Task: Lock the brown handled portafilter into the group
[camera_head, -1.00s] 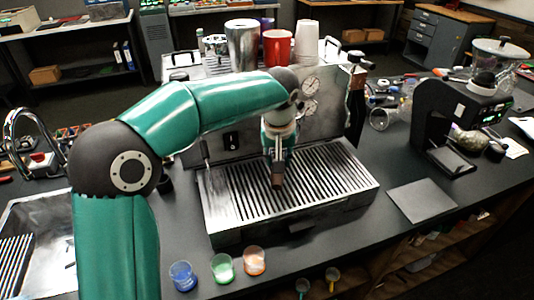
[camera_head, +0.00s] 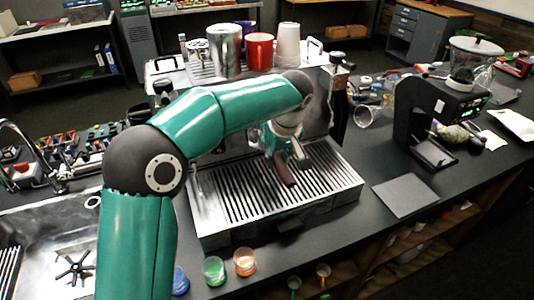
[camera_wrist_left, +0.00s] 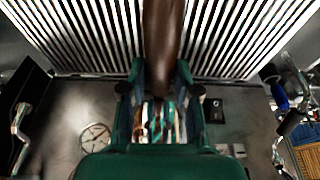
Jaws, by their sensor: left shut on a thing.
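The brown handled portafilter shows mainly as its brown handle (camera_head: 285,170), pointing towards the front and slightly right above the drip tray. In the left wrist view the handle (camera_wrist_left: 162,45) stands out between the fingers. My left gripper (camera_head: 287,152) is shut on the portafilter at the handle's inner end; its green fingers (camera_wrist_left: 160,90) sit on both sides. The espresso machine (camera_head: 222,165) stands behind. The group and the portafilter's basket are hidden by my arm and gripper, so I cannot tell how they meet. My right gripper is not in view.
The slatted drip tray (camera_head: 235,195) lies below the gripper. Cups, including a red one (camera_head: 259,52), stand on the machine. Small cups, one green (camera_head: 214,270), stand in front. A black grinder (camera_head: 425,120) stands right, beside a grey mat (camera_head: 405,195). A sink (camera_head: 60,240) is left.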

